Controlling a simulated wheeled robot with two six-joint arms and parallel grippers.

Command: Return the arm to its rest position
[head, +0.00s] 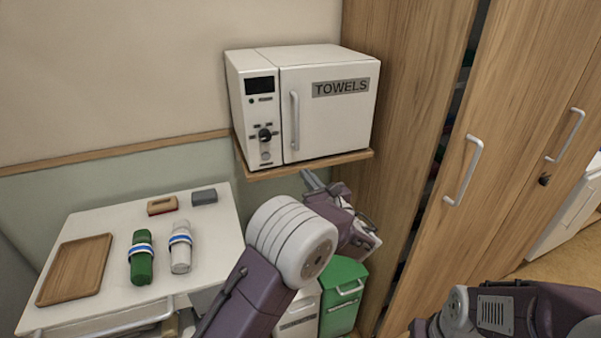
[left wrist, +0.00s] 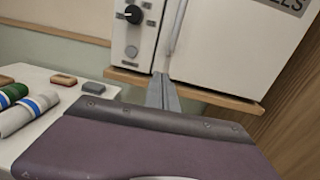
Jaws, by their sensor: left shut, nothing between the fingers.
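My left arm reaches up from the bottom middle of the head view. Its gripper (head: 312,179) is just below the front edge of the wooden shelf that carries the towel warmer. In the left wrist view the gripper (left wrist: 163,78) has its fingers together with nothing between them, pointing toward the shelf edge. Part of my right arm shows at the bottom right of the head view; its gripper is out of the picture.
The white towel warmer (head: 330,115), door shut, stands on the shelf (head: 310,162). Wooden cabinets (head: 520,130) stand right; a green bin (head: 340,312) is below.

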